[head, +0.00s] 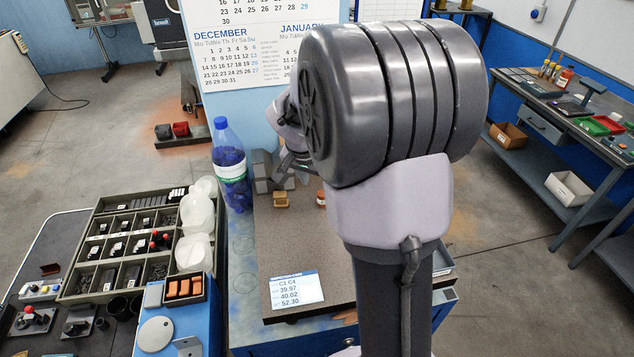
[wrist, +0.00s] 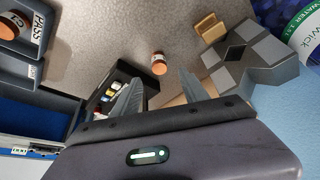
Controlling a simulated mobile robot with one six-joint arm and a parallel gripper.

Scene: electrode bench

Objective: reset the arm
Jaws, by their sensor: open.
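My arm fills the middle and right of the head view and hides much of the bench (head: 275,240) behind it. My gripper (head: 285,172) shows partly past the arm's left side, above the bench's far end. In the wrist view my gripper (wrist: 158,78) has its two grey fingers spread apart with nothing held between them. A small copper-coloured cylinder with a white label (wrist: 158,63) stands on the bench beyond the fingertips, apart from them as far as I can tell. It shows in part in the head view (head: 320,198).
A grey V-shaped block (wrist: 255,75) and a brass-coloured piece (wrist: 210,27) sit close to the right finger. A blue bottle (head: 231,165) stands left of the gripper. A black box of small items (wrist: 112,92) and PASS-marked holders (wrist: 28,35) lie left. A printed card (head: 296,289) lies nearer.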

